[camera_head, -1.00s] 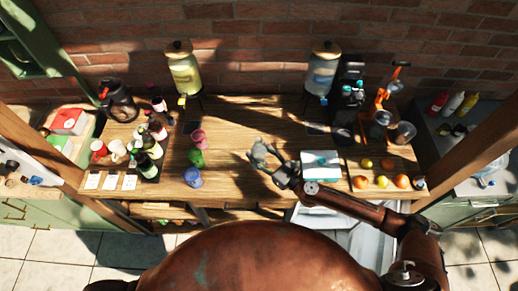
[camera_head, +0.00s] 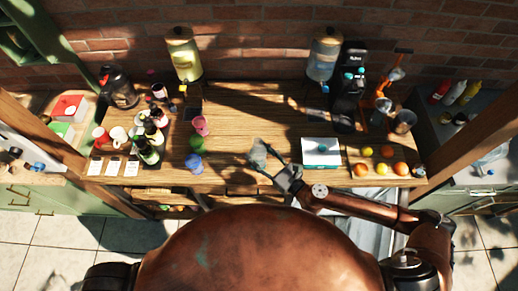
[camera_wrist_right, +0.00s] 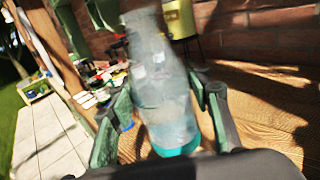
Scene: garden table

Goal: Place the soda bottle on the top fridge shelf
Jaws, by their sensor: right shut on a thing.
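My right gripper (camera_head: 270,166) is over the front of the wooden table, just left of a white and teal box. In the right wrist view it is shut on a clear soda bottle (camera_wrist_right: 163,85) with a teal band at its lower end, held between the two fingers. In the head view the bottle is hard to make out at the gripper. The fridge shelf cannot be told apart in these frames; a pale open structure (camera_head: 372,232) shows below the table's front edge at the right, partly hidden by my right arm. My left gripper is not in view.
Cups (camera_head: 200,124) and dark bottles (camera_head: 148,154) stand left on the table (camera_head: 245,128). A white and teal box (camera_head: 321,152) and several fruits (camera_head: 381,168) are at the right. Two drink dispensers (camera_head: 184,52) stand at the back. The table's middle is clear.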

